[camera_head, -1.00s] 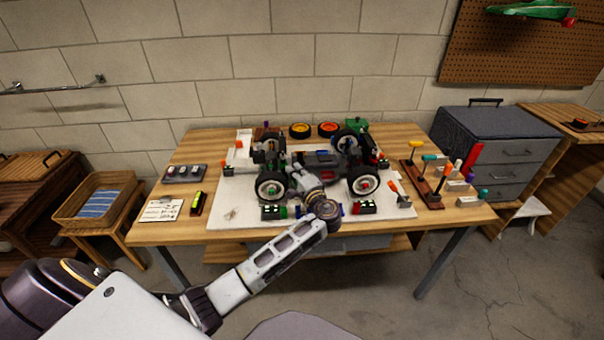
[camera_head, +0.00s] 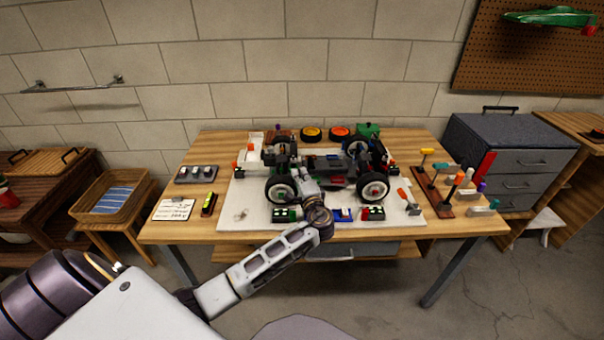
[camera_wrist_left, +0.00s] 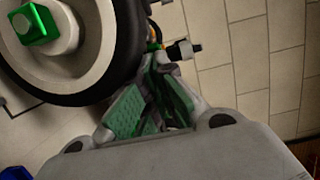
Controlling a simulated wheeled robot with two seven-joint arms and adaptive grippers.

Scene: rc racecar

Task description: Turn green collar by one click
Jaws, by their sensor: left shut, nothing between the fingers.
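The RC car (camera_head: 335,172) stands on a white mat (camera_head: 240,205) on the workbench. My left gripper (camera_head: 300,165) reaches over the car's near side, beside the near left wheel (camera_head: 281,190). In the left wrist view, its green-padded fingers (camera_wrist_left: 158,72) are shut and empty, just beside that wheel's tyre (camera_wrist_left: 125,45). A green square piece (camera_wrist_left: 38,23) sits at the wheel's hub. A dark stubby part (camera_wrist_left: 183,50) shows past the fingertips. I cannot make out the green collar with certainty; the wheel and fingers may hide it. My right gripper is not in view.
A tool rack (camera_head: 438,190) stands at the bench's right. Small trays (camera_head: 196,174) and a card (camera_head: 173,210) lie at the left. Two spare wheels (camera_head: 311,134) lie behind the car. Small coloured blocks (camera_head: 372,214) sit along the mat's near edge.

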